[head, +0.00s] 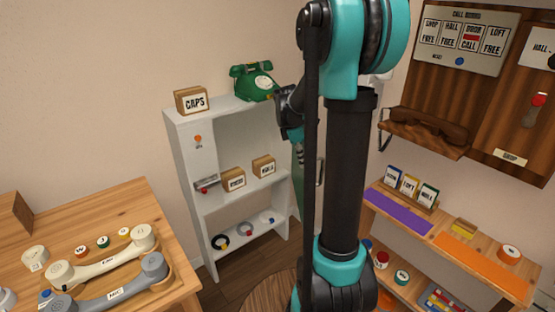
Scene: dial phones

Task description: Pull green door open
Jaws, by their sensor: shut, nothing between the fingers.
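A narrow strip of green door (299,183) shows at the right side of the white shelf unit (183,150). My own arm hides most of the door, so how far it stands open is hard to tell. A slim dark upright handle (320,173) shows just right of the strip, partly behind my arm. My gripper (301,156) points down near the unit's upper right corner, in front of or beside the green strip. It is small and dark here, and it is shut and empty. Whether it touches the door cannot be told.
A green dial phone (254,82) and a CAPS box (193,100) stand on top of the unit. A wooden table (140,199) with handsets is at left. A shelf (475,225) with coloured mats is at right. A wooden round (270,292) is low in front.

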